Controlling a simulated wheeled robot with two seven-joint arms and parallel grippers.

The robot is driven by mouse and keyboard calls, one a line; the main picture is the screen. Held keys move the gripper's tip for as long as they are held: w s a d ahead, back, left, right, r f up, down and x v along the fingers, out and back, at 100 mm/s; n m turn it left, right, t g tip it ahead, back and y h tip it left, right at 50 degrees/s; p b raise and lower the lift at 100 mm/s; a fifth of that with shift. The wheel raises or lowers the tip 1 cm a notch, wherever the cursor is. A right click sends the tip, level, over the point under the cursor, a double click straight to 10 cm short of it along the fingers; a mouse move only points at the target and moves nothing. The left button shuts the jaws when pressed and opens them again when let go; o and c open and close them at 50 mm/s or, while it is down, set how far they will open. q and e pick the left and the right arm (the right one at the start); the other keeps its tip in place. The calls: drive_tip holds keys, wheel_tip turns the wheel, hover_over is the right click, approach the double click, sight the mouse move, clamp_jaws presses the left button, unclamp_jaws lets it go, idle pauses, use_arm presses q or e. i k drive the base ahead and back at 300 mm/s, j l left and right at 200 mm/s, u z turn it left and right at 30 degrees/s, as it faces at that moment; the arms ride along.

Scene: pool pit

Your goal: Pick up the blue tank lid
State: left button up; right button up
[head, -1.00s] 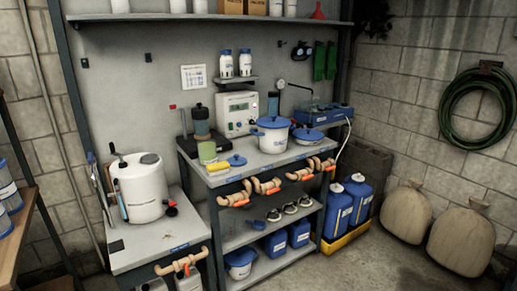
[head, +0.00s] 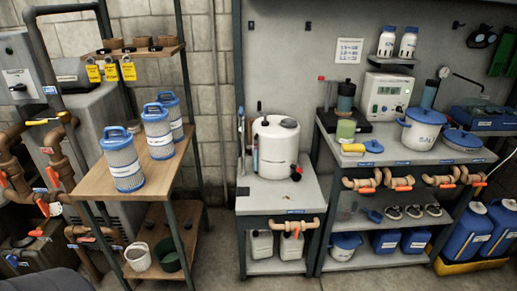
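Two blue lid-like pieces lie on the right bench. A small round blue lid (head: 373,147) lies near the front edge, beside a yellow piece (head: 352,148). A larger blue lid with a knob (head: 463,139) lies to the right of the white salt pot (head: 419,130), which wears its own blue lid. I cannot tell for sure which is the tank lid. A white tank (head: 275,149) stands on the lower bench at the middle; its top shows a dark round spot. Neither of my grippers is in view.
A wooden-topped rack (head: 95,183) at left holds several blue-capped filter cartridges (head: 158,133). Brown pipes with orange handles (head: 397,183) run along the right bench's front. Bare floor shows between rack and benches.

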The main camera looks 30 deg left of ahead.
sight(373, 146)
drive_tip(key=i+j, duration=0.15)
drive_tip(key=j, duration=0.25)
drive_tip(key=i+j, duration=0.1)
drive_tip(key=j, duration=0.3)
drive_tip(key=i+j, duration=0.15)
drive_tip(key=j, duration=0.25)
drive_tip(key=i+j, duration=0.1)
drive_tip(key=j, duration=0.25)
drive_tip(key=i+j+u, duration=0.1)
drive_tip(key=j, duration=0.3)
drive_tip(key=i+j, duration=0.15)
drive_tip(key=j, duration=0.25)
